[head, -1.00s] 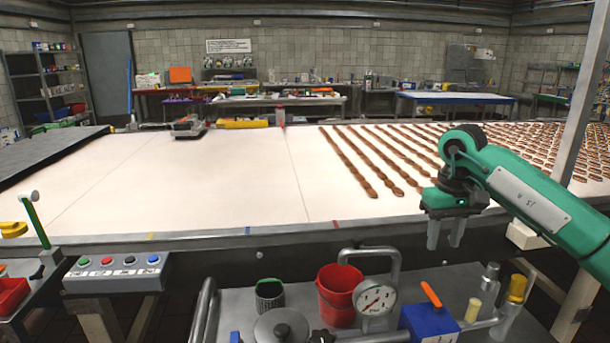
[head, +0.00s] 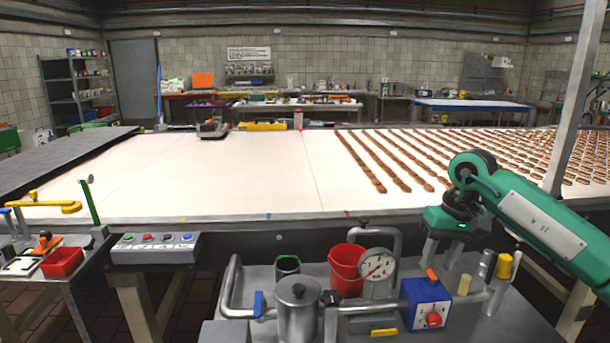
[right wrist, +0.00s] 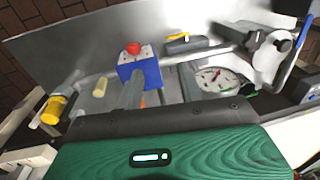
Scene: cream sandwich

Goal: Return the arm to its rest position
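My right arm (head: 540,225) comes in from the right in the head view, green with a dark wrist joint. My right gripper (head: 440,260) hangs below it with its two grey fingers pointing down and apart. It is open and empty, over the far right part of the metal cart, right of the gauge. In the right wrist view, the gripper (right wrist: 162,95) has its two grey fingers spread with nothing between them. My left arm and left gripper are not in view.
The metal cart (head: 490,310) holds a red bucket (head: 345,270), a dial gauge (head: 377,265), a steel pot (head: 297,312) and a blue box (head: 425,303). Behind it is a wide white conveyor (head: 230,180) with rows of brown biscuits (head: 385,160). A button panel (head: 155,247) stands left.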

